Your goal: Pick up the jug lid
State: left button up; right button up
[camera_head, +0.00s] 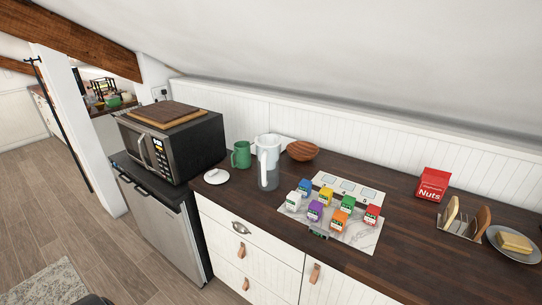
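A small white round piece with a raised top, which looks like the jug lid (216,176), lies on the dark wooden counter near its left end. A clear jug (268,172) stands upright to its right, near the front edge of the counter. A white container (268,143) stands directly behind the jug and partly overlaps it in the view. Neither of my grippers is in view, and nothing is touching the lid.
A green mug (241,155) stands behind the lid. A black microwave (172,142) is to its left. A wooden bowl (303,151), several small coloured cartons on a pale board (355,232), a red Nuts packet (433,184) and a toast rack (458,230) are rightward. The floor ahead is clear.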

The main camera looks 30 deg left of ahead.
aim_at(217, 176)
jog(key=u, duration=1.55)
